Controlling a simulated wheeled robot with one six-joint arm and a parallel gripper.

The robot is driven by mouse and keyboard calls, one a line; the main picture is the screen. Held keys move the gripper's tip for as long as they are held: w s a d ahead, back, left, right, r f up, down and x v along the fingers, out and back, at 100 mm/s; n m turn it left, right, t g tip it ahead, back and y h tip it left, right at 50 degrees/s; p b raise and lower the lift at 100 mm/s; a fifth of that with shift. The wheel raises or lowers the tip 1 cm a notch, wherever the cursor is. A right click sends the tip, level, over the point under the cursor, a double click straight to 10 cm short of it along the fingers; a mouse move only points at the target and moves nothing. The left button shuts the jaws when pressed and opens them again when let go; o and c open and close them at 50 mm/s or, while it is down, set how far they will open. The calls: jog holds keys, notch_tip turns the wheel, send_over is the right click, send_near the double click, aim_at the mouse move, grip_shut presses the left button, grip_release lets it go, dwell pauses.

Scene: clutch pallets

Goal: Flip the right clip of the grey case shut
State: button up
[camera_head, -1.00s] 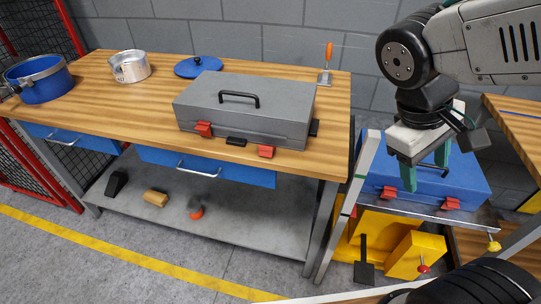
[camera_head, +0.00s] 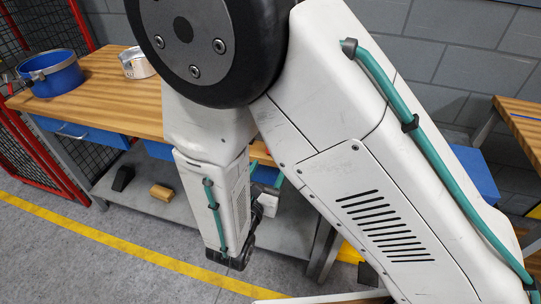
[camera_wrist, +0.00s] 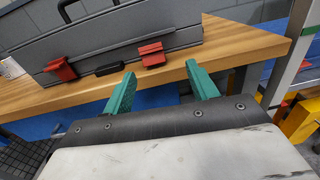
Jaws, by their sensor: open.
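The grey case (camera_wrist: 110,35) sits on the wooden workbench (camera_wrist: 235,48) in the wrist view, its front towards me. Its right red clip (camera_wrist: 152,55) juts out from the lower front. Its left red clip (camera_wrist: 60,68) is on the same front, with a black latch (camera_wrist: 109,69) between them. My gripper (camera_wrist: 160,70) is open, its two teal fingers apart and empty, just in front of the bench edge and below the right clip. In the head view my arm hides the grey case; a little of my gripper (camera_head: 266,174) shows beside the forearm.
In the head view a blue pot (camera_head: 55,75) and a metal pot (camera_head: 137,63) stand at the bench's left. A yellow block (camera_head: 161,192) lies on the lower shelf. A blue case (camera_head: 476,168) is partly visible at right, behind my arm.

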aim_at(271, 160)
jog(key=shift+n+y, duration=0.4)
jog(key=x, duration=0.4)
jog(key=a+x, duration=0.1)
jog(key=x, duration=0.2)
jog(key=shift+w+d+f, duration=0.1)
jog(key=shift+w+f, duration=0.15)
jog(key=shift+f, duration=0.1)
jog(key=c, duration=1)
